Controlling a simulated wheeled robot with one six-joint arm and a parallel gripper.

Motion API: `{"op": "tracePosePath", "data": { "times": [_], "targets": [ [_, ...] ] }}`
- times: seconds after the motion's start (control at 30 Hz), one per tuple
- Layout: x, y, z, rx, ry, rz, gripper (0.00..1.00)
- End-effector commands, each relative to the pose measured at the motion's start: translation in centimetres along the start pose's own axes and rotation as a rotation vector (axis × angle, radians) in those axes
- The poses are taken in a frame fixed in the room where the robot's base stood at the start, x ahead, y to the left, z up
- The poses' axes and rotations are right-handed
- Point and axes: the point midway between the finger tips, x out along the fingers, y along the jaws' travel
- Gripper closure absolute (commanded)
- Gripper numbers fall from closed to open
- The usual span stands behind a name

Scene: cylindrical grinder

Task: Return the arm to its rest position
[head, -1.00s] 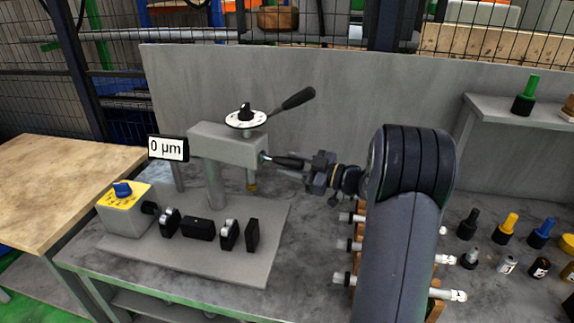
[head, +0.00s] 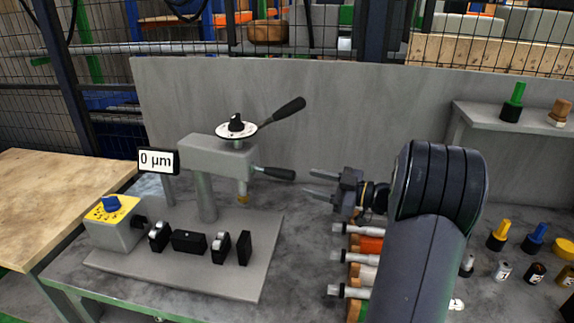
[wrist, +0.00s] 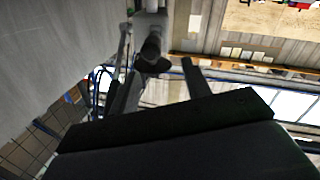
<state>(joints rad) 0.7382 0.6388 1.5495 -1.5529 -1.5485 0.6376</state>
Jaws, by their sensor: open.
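My gripper (head: 321,182) is open and empty in the head view, its two fingers pointing left toward the grinder. The grinder (head: 215,156) stands on a grey base plate, with a white dial and a black-handled lever on top. A second black side handle (head: 273,173) points at my gripper; a gap lies between its tip and my fingers. In the wrist view, my dark fingers (wrist: 160,90) reach forward, with the end of a dark handle (wrist: 151,47) between and beyond them. My arm (head: 425,230) rises at the right and hides part of the bench.
A rack of white-tipped tools (head: 365,245) stands just below my gripper. Small bottles and coloured pieces (head: 500,235) stand at right, and a shelf (head: 490,120) is behind them. A "0 µm" display (head: 158,161) and a yellow-topped box (head: 113,220) are at left. A grey panel closes the back.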

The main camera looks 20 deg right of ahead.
Motion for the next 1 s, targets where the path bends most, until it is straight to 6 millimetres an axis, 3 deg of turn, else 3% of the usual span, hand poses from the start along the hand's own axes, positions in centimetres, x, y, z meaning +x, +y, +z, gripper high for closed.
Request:
{"op": "tracePosePath", "data": {
  "times": [0.6,0.77,1.0],
  "targets": [
    [9.5,0.0,0.0,0.002,0.000,-0.002,0.54],
    [10.6,0.0,0.0,0.001,-0.002,-0.001,0.54],
    [10.5,-0.1,0.1,0.001,-0.004,0.006,0.54]
  ]
}}
